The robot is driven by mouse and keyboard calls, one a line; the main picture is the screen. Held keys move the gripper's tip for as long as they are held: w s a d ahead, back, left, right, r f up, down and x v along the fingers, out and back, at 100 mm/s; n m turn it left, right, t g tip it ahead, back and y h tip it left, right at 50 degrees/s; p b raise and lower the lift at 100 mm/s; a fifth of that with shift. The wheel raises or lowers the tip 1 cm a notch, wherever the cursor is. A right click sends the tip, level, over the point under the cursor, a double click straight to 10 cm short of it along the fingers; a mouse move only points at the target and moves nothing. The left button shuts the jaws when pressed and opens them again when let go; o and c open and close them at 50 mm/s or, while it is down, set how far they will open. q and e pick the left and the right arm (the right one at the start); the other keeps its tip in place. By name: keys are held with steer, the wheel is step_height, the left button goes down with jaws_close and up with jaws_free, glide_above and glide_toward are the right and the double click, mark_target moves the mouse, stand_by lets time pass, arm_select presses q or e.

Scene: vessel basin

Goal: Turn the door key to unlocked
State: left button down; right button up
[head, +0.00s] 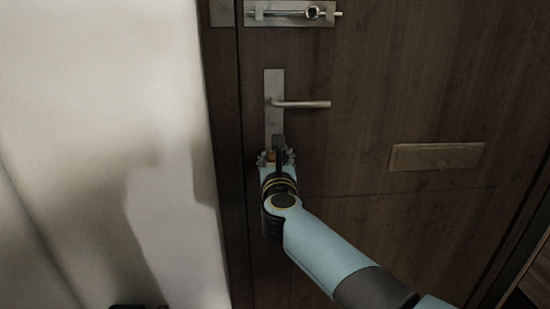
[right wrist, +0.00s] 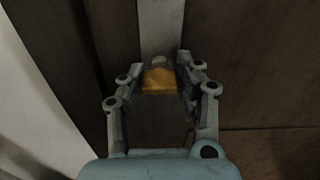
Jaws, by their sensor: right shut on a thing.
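The door (head: 370,60) is dark wood and looks closed. A metal lock plate (head: 274,85) runs upright near its left edge. The yellow key (right wrist: 158,80) is at the lower part of this plate, between the fingers of my right gripper (right wrist: 159,72). The gripper is shut on it, with a finger on each side. In the head view my right gripper (head: 276,156) covers the lower plate and most of the key. The key's bow looks broad from side to side in the wrist view; its exact turn is hard to tell. My left gripper is not in view.
A lever handle (head: 303,104) sticks out to the right just above my right gripper. A sliding bolt (head: 290,13) is higher up, and a letter plate (head: 437,156) is to the right. The door frame (head: 224,120) and a pale wall (head: 100,120) stand close on the left.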

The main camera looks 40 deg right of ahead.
steer(key=n+p, duration=0.2)
steer(key=n, duration=0.2)
steer(key=shift+r+n+p, duration=0.15)
steer(key=shift+n+p, duration=0.15)
steer(key=n+p, duration=0.2)
steer(key=n, duration=0.2)
steer(key=shift+n, duration=0.3)
steer(key=n+p, duration=0.2)
steer(key=n, duration=0.2)
steer(key=shift+p, duration=0.35)
steer(key=shift+n+p, duration=0.8)
steer(key=shift+n, duration=1.2)
steer(key=o, duration=1.2)
steer(key=shift+c, duration=0.2)
